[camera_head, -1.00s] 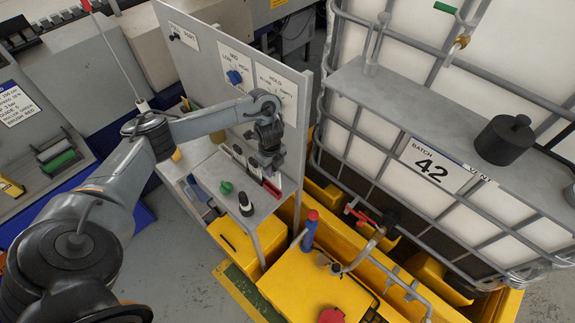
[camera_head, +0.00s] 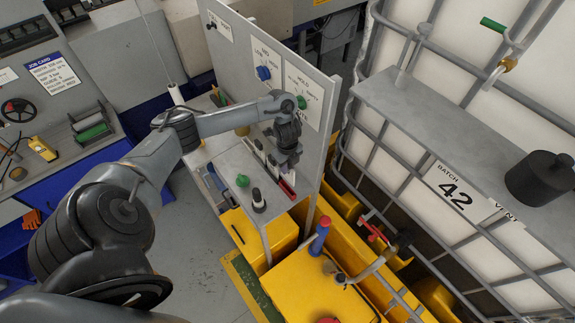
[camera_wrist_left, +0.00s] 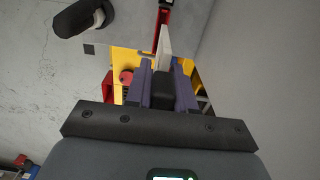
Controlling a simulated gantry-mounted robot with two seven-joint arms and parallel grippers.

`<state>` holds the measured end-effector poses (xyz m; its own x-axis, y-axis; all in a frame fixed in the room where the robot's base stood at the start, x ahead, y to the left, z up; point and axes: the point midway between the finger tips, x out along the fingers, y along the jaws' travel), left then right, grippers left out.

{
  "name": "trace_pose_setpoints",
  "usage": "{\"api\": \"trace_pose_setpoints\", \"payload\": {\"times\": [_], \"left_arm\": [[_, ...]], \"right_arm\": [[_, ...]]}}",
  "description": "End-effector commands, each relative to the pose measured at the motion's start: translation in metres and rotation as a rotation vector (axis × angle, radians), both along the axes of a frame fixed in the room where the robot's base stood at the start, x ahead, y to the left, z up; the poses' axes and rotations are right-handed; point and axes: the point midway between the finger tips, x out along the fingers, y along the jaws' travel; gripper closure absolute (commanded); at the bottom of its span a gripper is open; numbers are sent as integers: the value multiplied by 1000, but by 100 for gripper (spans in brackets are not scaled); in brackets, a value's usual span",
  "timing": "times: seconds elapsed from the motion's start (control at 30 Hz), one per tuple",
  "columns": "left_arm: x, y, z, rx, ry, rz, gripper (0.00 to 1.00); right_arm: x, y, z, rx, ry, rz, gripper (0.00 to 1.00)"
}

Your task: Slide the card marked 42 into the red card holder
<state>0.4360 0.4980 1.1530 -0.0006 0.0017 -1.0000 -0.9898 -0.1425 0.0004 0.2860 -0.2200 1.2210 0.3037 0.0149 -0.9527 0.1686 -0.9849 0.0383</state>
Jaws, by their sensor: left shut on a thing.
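My left gripper (camera_head: 287,160) is over the shelf by the upright grey panel, fingers pointing down. In the left wrist view its purple fingers (camera_wrist_left: 163,88) are shut on a black block, with a pale thin card (camera_wrist_left: 164,42) sticking out beyond, seen edge-on. No number is readable on that card. The red card holder (camera_head: 287,189) stands on the shelf just below the gripper, and its red shows past the card's tip in the wrist view (camera_wrist_left: 164,17). I cannot tell whether card and holder touch. A label reading "BATCH 42" (camera_head: 451,189) is on the tank cage. My right gripper is not in view.
Pale upright pieces (camera_head: 260,151) stand in a row beside the red holder. The panel (camera_head: 275,50) stands close behind the gripper. A yellow container (camera_head: 315,285) is below.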

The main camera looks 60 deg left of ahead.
Motion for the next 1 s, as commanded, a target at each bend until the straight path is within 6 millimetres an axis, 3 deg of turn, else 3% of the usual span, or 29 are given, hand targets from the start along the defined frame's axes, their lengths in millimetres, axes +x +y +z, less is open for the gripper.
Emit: {"api": "trace_pose_setpoints", "payload": {"times": [0.13,0.7,1.0], "left_arm": [[0,3,4,5,1,1,100],[0,2,-43,3,0,0,100],[0,2,-56,3,-1,1,100]], "right_arm": [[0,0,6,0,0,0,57],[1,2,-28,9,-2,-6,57],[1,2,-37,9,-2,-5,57]]}}
